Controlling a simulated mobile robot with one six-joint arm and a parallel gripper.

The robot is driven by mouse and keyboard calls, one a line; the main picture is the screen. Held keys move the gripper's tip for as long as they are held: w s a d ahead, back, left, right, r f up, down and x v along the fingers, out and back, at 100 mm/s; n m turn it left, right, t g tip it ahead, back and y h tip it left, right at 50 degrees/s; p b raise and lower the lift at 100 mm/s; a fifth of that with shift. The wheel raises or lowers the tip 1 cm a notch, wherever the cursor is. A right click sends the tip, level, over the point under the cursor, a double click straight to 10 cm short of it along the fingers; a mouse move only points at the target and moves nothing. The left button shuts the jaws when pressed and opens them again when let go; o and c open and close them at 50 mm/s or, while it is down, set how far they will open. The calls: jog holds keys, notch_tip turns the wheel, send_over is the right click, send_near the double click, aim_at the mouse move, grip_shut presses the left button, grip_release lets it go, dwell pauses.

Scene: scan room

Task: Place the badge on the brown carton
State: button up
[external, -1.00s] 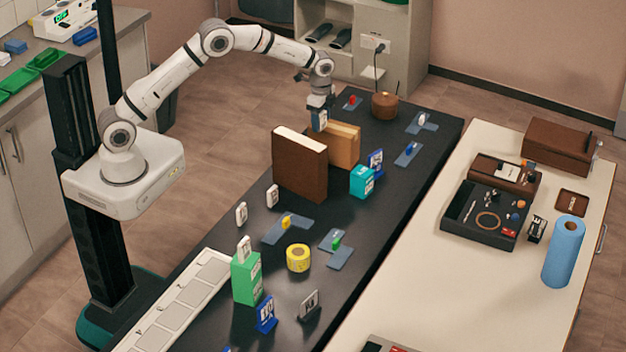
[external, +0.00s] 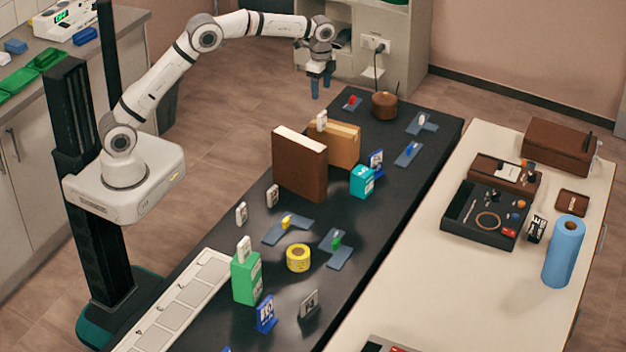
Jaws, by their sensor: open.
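A brown cardboard carton (external: 345,146) stands on the black table behind a dark brown block with a white top (external: 300,168). A small white badge (external: 321,120) stands upright at the left end of the carton's top, and it appears to rest there. My gripper (external: 321,88) is open and empty, in the air above the badge and apart from it. Its two blue-grey fingers point down. Other white badges stand on the table (external: 241,214), (external: 272,196), and one is on a green box (external: 244,249).
The air around my gripper is clear.

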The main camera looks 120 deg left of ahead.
jog(key=shift+d, duration=0.1)
jog(key=d+r, duration=0.4)
jog(key=d, duration=0.6)
jog(key=d+r+t, duration=0.1)
jog(key=d+r, duration=0.2)
jog(key=d, duration=0.7)
jog(key=d+r, duration=0.4)
jog(key=d, duration=0.5)
jog(key=s+d+f+t, duration=0.1)
jog(key=s+d+f, duration=0.1)
jog(key=s+d, duration=0.7)
jog(key=s+d+f+t, duration=0.1)
jog(key=s+d+f, duration=0.1)
jog(key=s+d, duration=0.7)
jog(key=d, duration=0.3)
jog(key=shift+s+d+f, duration=0.35)
jog(key=shift+s+d, duration=0.05)
jog(key=shift+o, duration=0.5)
jog(key=shift+w, duration=0.1)
